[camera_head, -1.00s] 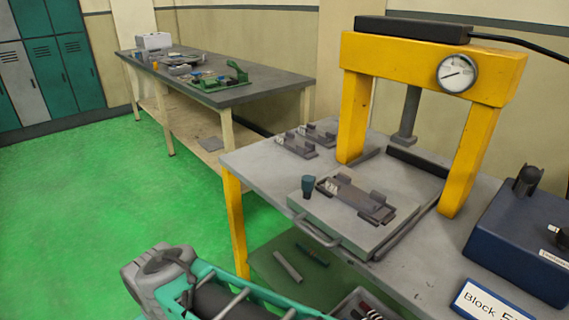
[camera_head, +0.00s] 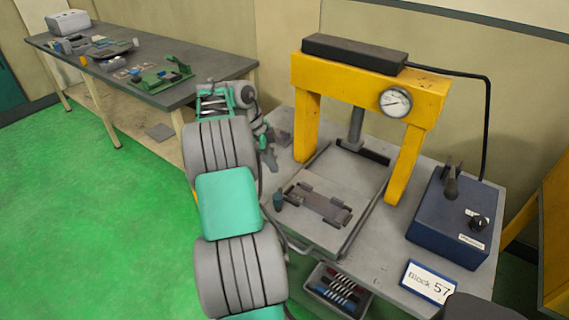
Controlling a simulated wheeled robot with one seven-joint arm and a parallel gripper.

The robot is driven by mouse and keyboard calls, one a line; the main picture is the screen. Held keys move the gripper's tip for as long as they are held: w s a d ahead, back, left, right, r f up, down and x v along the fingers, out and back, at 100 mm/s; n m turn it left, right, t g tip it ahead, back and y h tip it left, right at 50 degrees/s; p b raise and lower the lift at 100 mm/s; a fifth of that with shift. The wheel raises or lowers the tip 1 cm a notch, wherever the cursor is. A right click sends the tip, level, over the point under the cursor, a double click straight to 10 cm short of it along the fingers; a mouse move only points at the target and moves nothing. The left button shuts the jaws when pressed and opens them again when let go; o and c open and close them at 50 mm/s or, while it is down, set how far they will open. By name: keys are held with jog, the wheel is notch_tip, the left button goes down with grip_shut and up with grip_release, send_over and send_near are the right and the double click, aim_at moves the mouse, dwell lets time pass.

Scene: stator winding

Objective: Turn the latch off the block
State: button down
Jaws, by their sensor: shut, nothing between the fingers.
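A flat dark grey block (camera_head: 318,204) with small raised pieces at its ends lies on the light grey sliding plate (camera_head: 335,238) in front of the yellow press. A small dark teal upright knob (camera_head: 278,200) stands at the plate's left corner, beside the block; I cannot tell for sure which piece is the latch. My gripper (camera_head: 268,163) hangs at the end of my arm, beyond the knob and left of the press, pointing down. Its fingers look closed and empty, apart from the block and knob. My arm covers the table's left edge.
The yellow press (camera_head: 370,85) with a gauge (camera_head: 395,102) straddles the plate's far end. A blue control box (camera_head: 450,220) and a "Block 57" sign (camera_head: 428,281) are at right. A bin of rods (camera_head: 338,290) is below the front edge. A workbench (camera_head: 190,92) stands behind left.

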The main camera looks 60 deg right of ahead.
aim_at(289, 194)
jog(key=shift+m, duration=0.3)
jog(key=x, duration=0.5)
jog(key=b+x, duration=0.1)
jog(key=x, duration=0.4)
jog(key=shift+s+d, duration=0.2)
jog(key=shift+d, duration=0.05)
jog(key=shift+w, duration=0.1)
